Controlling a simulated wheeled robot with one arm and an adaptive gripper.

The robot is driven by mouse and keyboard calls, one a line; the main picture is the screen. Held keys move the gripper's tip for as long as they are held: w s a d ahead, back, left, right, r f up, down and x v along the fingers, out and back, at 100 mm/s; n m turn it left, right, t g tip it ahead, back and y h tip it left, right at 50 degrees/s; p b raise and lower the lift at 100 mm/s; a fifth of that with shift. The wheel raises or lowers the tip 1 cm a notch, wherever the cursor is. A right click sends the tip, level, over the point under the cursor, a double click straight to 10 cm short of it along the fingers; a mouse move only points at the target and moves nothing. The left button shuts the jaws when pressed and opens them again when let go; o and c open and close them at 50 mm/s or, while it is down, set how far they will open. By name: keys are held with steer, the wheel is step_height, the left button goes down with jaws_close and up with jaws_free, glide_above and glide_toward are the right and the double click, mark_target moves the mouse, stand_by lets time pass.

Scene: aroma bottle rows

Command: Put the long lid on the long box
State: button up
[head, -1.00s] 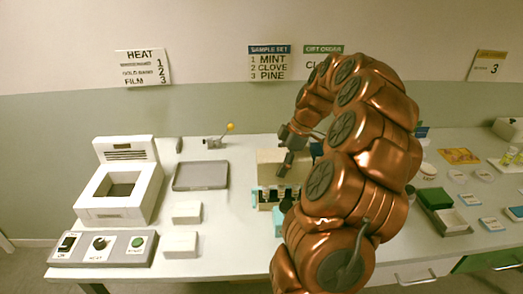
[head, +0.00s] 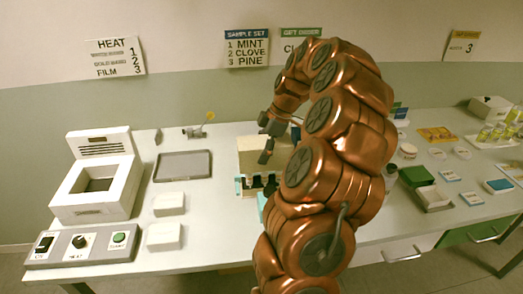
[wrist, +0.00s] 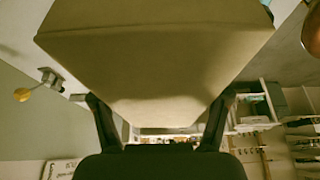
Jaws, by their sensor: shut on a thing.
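The long lid (head: 249,146) is a plain beige block shape in the head view, behind and partly hidden by my gripper (head: 268,143). In the wrist view the lid (wrist: 155,60) fills the upper middle, between the two dark fingers of my gripper (wrist: 160,125). My gripper is shut on it. My arm hides the right part of both.
A white heater (head: 105,200), a control panel (head: 85,246), a grey tray (head: 183,166) and two white blocks (head: 168,204) stand to the left. A green-and-white box (head: 432,197) and small cards lie to the right.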

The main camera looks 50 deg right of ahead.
mark_target(262, 175)
steer(key=shift+f+b, duration=3.05)
steer(key=shift+f, duration=0.7)
steer(key=shift+b, duration=0.4)
steer(key=shift+f+b, duration=1.3)
steer(key=shift+b, duration=0.45)
stand_by(0.3)
steer(key=o, duration=1.2)
steer(key=shift+r+p, duration=1.1)
steer(key=shift+r, duration=3.4)
